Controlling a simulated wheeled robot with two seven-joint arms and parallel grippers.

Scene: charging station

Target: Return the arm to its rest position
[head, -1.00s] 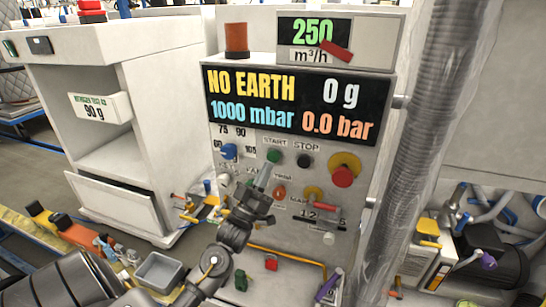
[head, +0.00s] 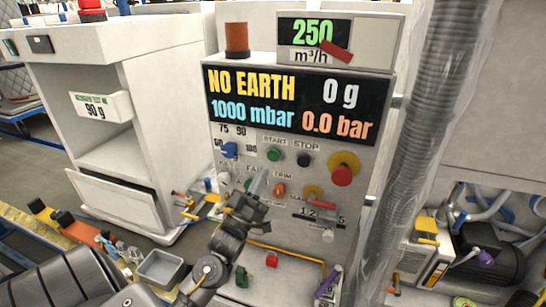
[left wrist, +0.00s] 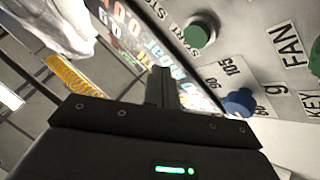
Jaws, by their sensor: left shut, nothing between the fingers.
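My left gripper (head: 259,184) is shut and empty in front of the charging station's control panel (head: 345,265). Its tip is below the green START button (head: 274,154) and left of the orange TRIM knob (head: 279,190) in the head view. In the left wrist view its closed fingers (left wrist: 163,82) stand near the picture's middle. The START button (left wrist: 198,36) and the blue selector knob (left wrist: 239,102) lie to their right there. I cannot tell whether the tip touches the panel. My right gripper is not in view.
The display (head: 290,104) reads NO EARTH, 0 g, 1000 mbar and 0.0 bar. A red mushroom button (head: 342,175) sits on the panel's right. A ribbed hose (head: 425,140) runs down beside it. A grey bin (head: 160,268) and a white cabinet (head: 160,130) are on the left.

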